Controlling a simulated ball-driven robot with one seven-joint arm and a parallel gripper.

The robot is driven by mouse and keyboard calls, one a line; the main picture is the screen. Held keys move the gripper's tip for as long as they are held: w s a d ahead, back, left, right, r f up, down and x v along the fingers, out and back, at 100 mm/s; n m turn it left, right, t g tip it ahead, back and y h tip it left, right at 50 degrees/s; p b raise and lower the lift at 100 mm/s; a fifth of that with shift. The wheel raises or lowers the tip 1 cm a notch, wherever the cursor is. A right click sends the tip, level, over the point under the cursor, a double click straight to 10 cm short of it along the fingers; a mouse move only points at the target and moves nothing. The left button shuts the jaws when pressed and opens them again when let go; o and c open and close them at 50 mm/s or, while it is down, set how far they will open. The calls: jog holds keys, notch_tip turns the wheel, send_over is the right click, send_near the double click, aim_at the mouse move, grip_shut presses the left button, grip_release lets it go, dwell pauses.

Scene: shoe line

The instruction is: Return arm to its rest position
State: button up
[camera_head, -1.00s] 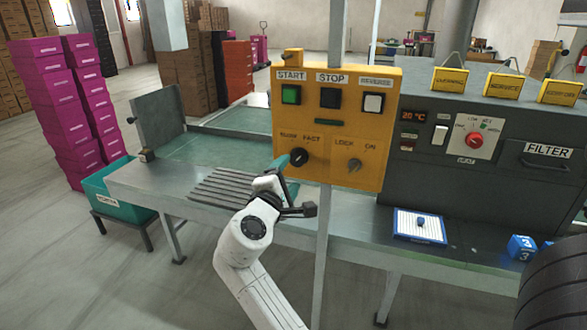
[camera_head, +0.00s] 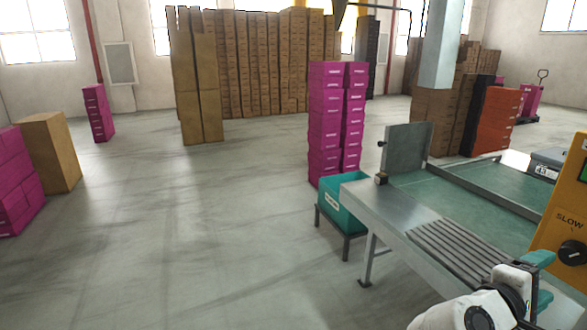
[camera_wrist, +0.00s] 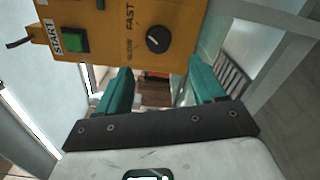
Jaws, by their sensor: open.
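My gripper (camera_wrist: 161,84) is open, with its two teal fingers apart and nothing held between them in the wrist view. The yellow control box (camera_wrist: 118,18) is just beyond the fingers in the wrist view, with a green START button (camera_wrist: 75,40) and a dark knob (camera_wrist: 157,40). I cannot tell whether the gripper touches anything.
A teal bin (camera_head: 342,208) stands on a low stand beside the table. Stacked magenta boxes (camera_head: 337,125) are behind it. The control box edge (camera_head: 563,205) is close to my arm at right. Open grey floor (camera_head: 200,230) fills the left and middle.

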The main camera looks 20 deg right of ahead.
jog(key=s+a+f+m+t+y, duration=0.15)
jog(key=a+f+y, duration=0.25)
jog(key=f, duration=0.5)
jog(key=s+a+f+m+y, duration=0.1)
jog(key=s+a+f+y, duration=0.25)
jog(key=f, duration=0.55)
jog(key=s+a+f+m+g+y, duration=0.1)
jog(key=s+a+f+y, duration=0.4)
jog(key=a, duration=0.3)
jog(key=s+a+f+m+g+y+p, duration=0.1)
jog(key=s+a+f+y, duration=0.4)
jog(key=a, duration=0.4)
jog(key=shift+s+f, duration=0.65)
jog(key=shift+s, duration=0.05)
